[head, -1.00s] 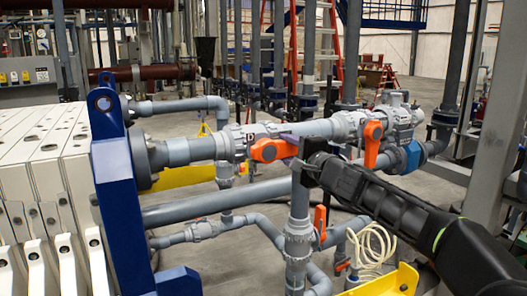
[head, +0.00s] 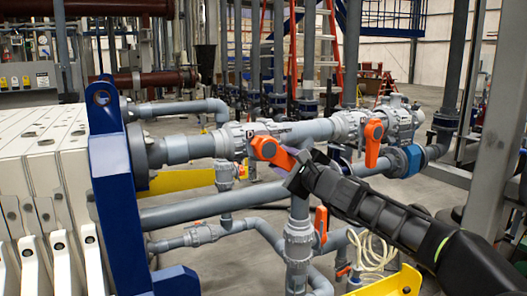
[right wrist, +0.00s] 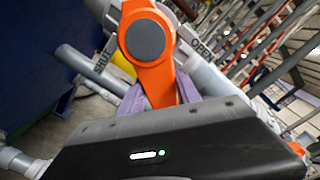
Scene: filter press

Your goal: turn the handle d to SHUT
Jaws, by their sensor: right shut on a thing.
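The orange handle d (head: 268,148) is on a grey valve in the upper pipe, right of the blue press frame. Its lever slants down to the right from its round hub. My right gripper (head: 296,172) is shut on the lever's outer end. In the right wrist view the handle (right wrist: 150,42) points down between the purple finger pads (right wrist: 160,94) of my gripper. A SHUT label (right wrist: 101,63) shows left of the hub and an OPEN label (right wrist: 201,47) right of it. The lever's tip is hidden by the gripper. My left gripper is not in view.
A second orange handle (head: 373,140) hangs down on the same pipe to the right. The blue press frame (head: 112,190) stands to the left.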

